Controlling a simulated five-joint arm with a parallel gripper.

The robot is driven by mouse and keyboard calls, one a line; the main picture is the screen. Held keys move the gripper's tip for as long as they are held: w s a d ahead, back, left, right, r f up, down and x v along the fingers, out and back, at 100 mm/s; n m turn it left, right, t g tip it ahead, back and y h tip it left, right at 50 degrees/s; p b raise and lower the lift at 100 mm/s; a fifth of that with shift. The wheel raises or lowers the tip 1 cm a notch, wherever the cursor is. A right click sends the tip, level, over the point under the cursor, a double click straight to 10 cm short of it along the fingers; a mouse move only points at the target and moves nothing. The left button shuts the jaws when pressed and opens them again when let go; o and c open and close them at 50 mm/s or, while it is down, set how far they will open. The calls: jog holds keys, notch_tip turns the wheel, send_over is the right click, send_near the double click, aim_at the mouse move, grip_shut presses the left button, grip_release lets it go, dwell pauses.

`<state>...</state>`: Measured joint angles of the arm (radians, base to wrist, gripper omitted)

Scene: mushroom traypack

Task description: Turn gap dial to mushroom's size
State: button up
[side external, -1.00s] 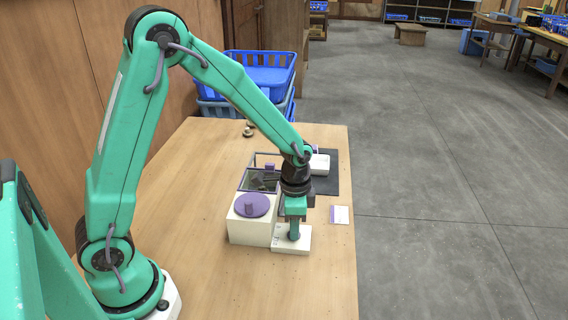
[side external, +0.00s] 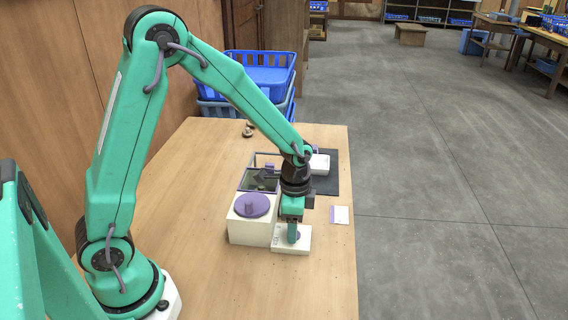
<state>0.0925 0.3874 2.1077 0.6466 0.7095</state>
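A low white block (side external: 290,248) with a small dark mark on its left side lies on the wooden table. My gripper (side external: 294,236) points down over it, its green finger low at a small grey round part (side external: 297,238), apparently a dial. The finger hides part of this dial, and I cannot tell whether both fingers touch it. To the left stands a white box (side external: 250,232) with a large purple disc and knob (side external: 252,205) on top. Behind it is a dark-framed compartment (side external: 260,180) with a small purple piece. I cannot make out a mushroom in the compartment.
A white card (side external: 339,215) lies to the right of my gripper. A white container (side external: 320,164) sits on a dark mat (side external: 327,184) behind it. Small round brownish things (side external: 248,130) lie at the back, near blue crates (side external: 262,75). The front table is clear.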

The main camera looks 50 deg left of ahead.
jog(key=shift+r, duration=3.85)
jog(key=shift+r, duration=0.1)
jog(key=s+a+r+n+t, duration=0.1)
jog(key=s+r+n+t, duration=0.1)
jog(key=s+r+n, duration=0.2)
jog(key=s+a+r+n+t, duration=0.2)
jog(key=s+r+n, duration=0.3)
jog(key=s+r, duration=0.4)
jog(key=s+t, duration=0.1)
jog(key=s, duration=0.1)
jog(key=shift+s+a+t, duration=0.25)
jog(key=shift+s+t, duration=0.05)
jog(key=shift+s, duration=0.1)
